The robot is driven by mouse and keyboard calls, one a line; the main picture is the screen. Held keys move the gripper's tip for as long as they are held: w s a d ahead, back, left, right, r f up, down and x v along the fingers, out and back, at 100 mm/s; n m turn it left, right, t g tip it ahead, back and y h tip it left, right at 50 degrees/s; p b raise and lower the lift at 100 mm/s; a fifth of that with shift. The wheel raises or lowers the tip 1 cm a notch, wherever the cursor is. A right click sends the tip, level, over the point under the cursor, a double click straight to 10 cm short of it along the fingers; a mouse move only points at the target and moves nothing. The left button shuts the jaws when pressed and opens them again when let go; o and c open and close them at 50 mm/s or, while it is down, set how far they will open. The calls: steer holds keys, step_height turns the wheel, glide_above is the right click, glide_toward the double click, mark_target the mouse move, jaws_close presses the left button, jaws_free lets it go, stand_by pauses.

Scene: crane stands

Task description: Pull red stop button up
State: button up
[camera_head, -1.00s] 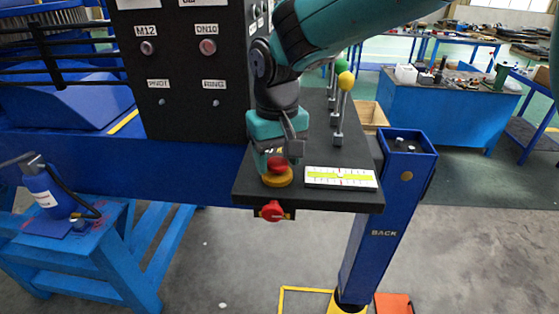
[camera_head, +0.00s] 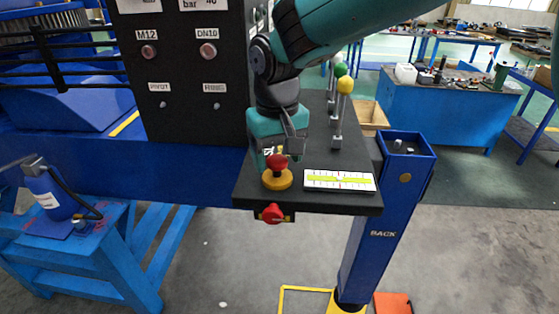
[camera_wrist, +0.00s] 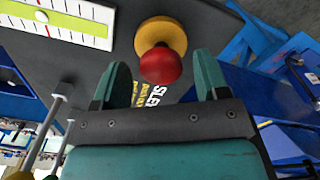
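The red stop button (camera_head: 276,161) stands on a round yellow base (camera_head: 277,181) at the front left of the dark console top. Its red head stands clear above the base. In the wrist view, the red head (camera_wrist: 160,65) and yellow base (camera_wrist: 162,33) show near the top centre. My gripper (camera_wrist: 161,60) is open, one finger on each side of the red head, with visible gaps to both. In the head view, my gripper (camera_head: 274,142) is just behind and above the button, partly hidden by its own housing.
A white and yellow-green scale (camera_head: 339,180) lies right of the button. Levers with a yellow knob (camera_head: 345,83) and a green knob (camera_head: 341,69) stand behind it. A red rotary knob (camera_head: 271,213) is on the console's front edge. A black panel (camera_head: 180,75) rises at left.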

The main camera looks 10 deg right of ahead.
mark_target(277, 158)
steer(key=shift+r, duration=0.1)
stand_by(0.4)
step_height(277, 158, up, 7)
steer(key=p, duration=0.6)
steer(key=s+d+f+n+y+b, duration=0.1)
steer(key=s+d+f+b, duration=0.1)
steer(key=s, duration=0.5)
steer(key=s+d+f+n+y+b, duration=0.1)
steer(key=s+d+f+b, duration=0.2)
steer(key=s+d+b, duration=0.2)
steer(key=s+d+f+n+y+b, duration=0.1)
steer(key=s+b, duration=0.4)
steer(key=s, duration=0.5)
step_height(277, 158, down, 2)
steer(key=d+y, duration=0.1)
steer(key=d, duration=0.1)
steer(key=shift+d, duration=0.3)
